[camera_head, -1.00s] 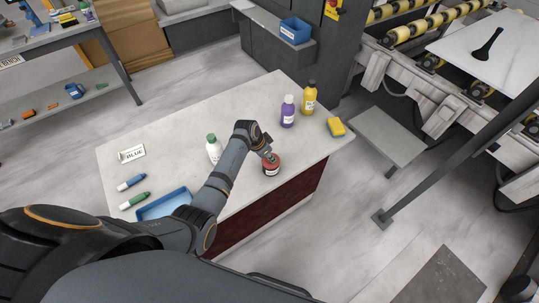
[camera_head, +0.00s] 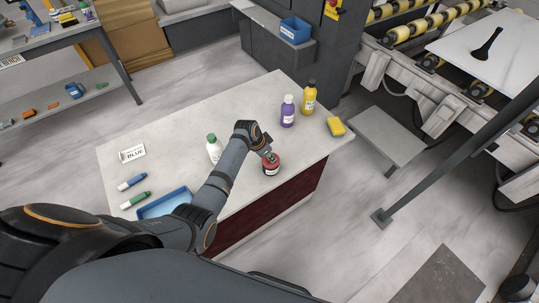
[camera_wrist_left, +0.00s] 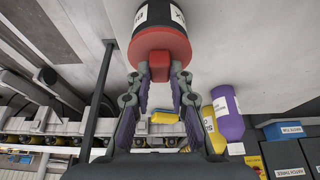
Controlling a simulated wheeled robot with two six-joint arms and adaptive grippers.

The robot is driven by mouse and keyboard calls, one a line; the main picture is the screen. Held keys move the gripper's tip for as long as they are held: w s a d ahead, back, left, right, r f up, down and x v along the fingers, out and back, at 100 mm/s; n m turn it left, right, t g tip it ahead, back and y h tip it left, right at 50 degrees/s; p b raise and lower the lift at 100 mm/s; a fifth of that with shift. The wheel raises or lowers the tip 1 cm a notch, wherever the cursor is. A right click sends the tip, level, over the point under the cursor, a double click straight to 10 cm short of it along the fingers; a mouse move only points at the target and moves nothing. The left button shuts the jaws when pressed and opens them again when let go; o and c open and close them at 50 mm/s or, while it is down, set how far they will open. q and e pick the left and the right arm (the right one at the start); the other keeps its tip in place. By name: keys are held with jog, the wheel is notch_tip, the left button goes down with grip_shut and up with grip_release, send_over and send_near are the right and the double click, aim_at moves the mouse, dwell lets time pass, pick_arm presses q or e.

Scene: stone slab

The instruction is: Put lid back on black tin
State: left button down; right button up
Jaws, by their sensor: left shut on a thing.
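The black tin (camera_head: 272,171) with a white label stands upright near the slab's right front edge. It also shows at the top of the left wrist view (camera_wrist_left: 168,14). The red lid (camera_wrist_left: 160,41) sits over the tin's mouth, lined up with the body and with no clear gap. In the head view the lid (camera_head: 273,160) is partly hidden by my gripper. My left gripper (camera_wrist_left: 159,77) is shut on the lid's red knob (camera_wrist_left: 159,66), above the tin; it also shows in the head view (camera_head: 269,155). My right gripper is not in view.
On the stone slab (camera_head: 240,115) stand a green-capped white bottle (camera_head: 214,150), a purple bottle (camera_head: 288,113) and a yellow bottle (camera_head: 309,99). A yellow sponge (camera_head: 336,127), a blue tray (camera_head: 165,203), two markers (camera_head: 133,183) and a BLUE sign (camera_head: 132,153) also lie there.

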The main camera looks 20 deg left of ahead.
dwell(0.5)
pick_arm(q)
jog(key=shift+f+p, duration=0.15)
jog(key=shift+p, duration=0.15)
dwell(0.5)
dwell(0.5)
dwell(0.4)
jog(key=c, duration=1.1)
grip_release()
jog(key=shift+c, duration=0.2)
jog(key=o, duration=0.5)
